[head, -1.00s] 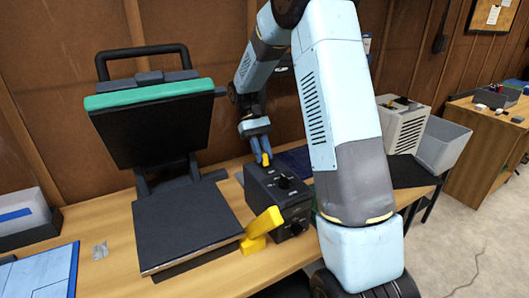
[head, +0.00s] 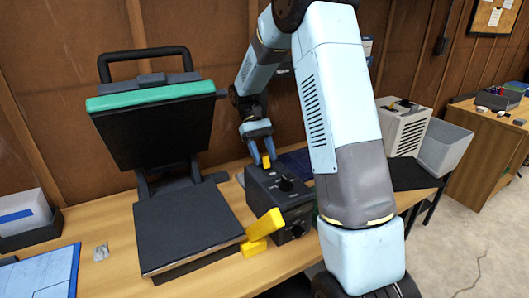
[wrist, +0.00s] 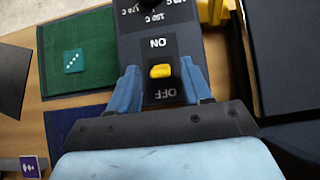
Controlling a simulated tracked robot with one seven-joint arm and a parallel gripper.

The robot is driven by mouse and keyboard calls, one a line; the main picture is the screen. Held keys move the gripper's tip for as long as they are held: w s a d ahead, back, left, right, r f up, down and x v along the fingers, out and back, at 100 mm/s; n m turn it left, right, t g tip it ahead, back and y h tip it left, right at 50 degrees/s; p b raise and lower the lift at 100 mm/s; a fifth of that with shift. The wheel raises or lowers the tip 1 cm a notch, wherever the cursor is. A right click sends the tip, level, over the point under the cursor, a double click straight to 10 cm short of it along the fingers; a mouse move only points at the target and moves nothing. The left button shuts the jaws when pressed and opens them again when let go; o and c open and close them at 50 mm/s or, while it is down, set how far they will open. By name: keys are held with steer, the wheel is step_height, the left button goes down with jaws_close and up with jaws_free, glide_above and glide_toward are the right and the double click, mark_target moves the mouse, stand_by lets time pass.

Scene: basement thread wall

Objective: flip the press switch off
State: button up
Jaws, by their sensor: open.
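The press control box (head: 280,195) is black and stands beside the heat press (head: 180,225). Its yellow switch lever (wrist: 161,71) shows in the wrist view between an ON label above and an upside-down OFF label below. I cannot tell surely which way the lever leans. My gripper (wrist: 160,76) is open, with one blue finger on each side of the switch plate and space between each finger and the lever. In the head view my gripper (head: 264,160) points down over the box's far end, with the yellow lever (head: 266,161) between its fingertips.
The press lid stands raised, left of my arm. A yellow handle (head: 262,224) sticks out by the box's near left corner. In the wrist view a green mat (wrist: 85,40) carries a small teal tile (wrist: 74,61). A grey bin (head: 443,147) stands at right.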

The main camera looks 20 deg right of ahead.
steer(key=shift+w, duration=0.1)
steer(key=v, duration=1.3)
steer(key=shift+w+r, duration=0.25)
steer(key=shift+r, duration=0.1)
